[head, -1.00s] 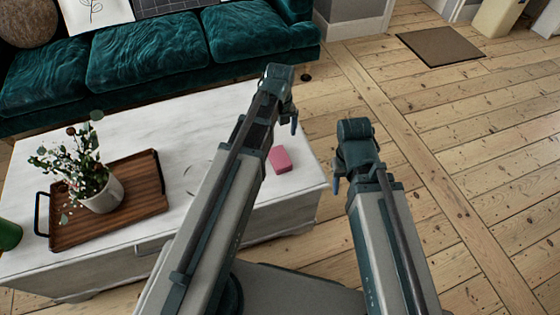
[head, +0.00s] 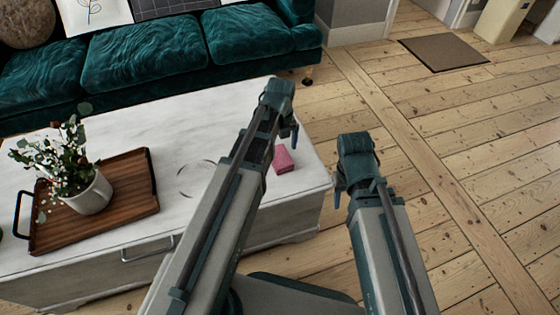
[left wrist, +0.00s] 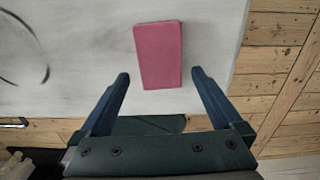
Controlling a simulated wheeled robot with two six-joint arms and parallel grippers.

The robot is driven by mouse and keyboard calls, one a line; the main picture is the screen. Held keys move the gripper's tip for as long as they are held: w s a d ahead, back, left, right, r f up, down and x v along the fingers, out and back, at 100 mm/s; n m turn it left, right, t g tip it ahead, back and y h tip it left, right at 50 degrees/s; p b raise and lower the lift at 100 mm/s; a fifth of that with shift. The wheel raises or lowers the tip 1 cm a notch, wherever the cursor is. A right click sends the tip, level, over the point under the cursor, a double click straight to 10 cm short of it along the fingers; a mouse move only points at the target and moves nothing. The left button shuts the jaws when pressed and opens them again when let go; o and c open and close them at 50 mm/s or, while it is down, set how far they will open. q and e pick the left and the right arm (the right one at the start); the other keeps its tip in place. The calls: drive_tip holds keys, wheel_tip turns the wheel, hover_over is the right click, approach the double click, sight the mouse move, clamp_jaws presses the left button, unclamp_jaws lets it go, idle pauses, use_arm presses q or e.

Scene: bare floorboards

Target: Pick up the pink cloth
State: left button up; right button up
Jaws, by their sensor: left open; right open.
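The pink cloth (head: 284,159) is a small folded block lying on the white table (head: 130,118) near its right end. In the left wrist view the cloth (left wrist: 158,54) lies flat, just beyond and between the two blue fingertips. My left gripper (left wrist: 158,80) is open and empty, with no contact visible. In the head view my left gripper (head: 289,128) is above the table's right end, beside the cloth, and the arm covers part of the tabletop. My right gripper (head: 338,190) is open and empty, off the table's right edge above the floor.
A wooden tray (head: 135,178) with a potted plant (head: 92,195) stands on the left of the table. A thin dark ring mark (head: 190,170) shows on the tabletop. A teal sofa (head: 150,60) is behind. The floorboards at right are clear, with a brown mat (head: 443,52).

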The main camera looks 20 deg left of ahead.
sight(280, 157)
use_arm(q)
wheel_tip(280, 157, down, 4)
drive_tip(key=b, duration=0.3)
drive_tip(key=shift+f+b, duration=0.15)
drive_tip(key=shift+b, duration=0.15)
drive_tip(key=c, duration=1.2)
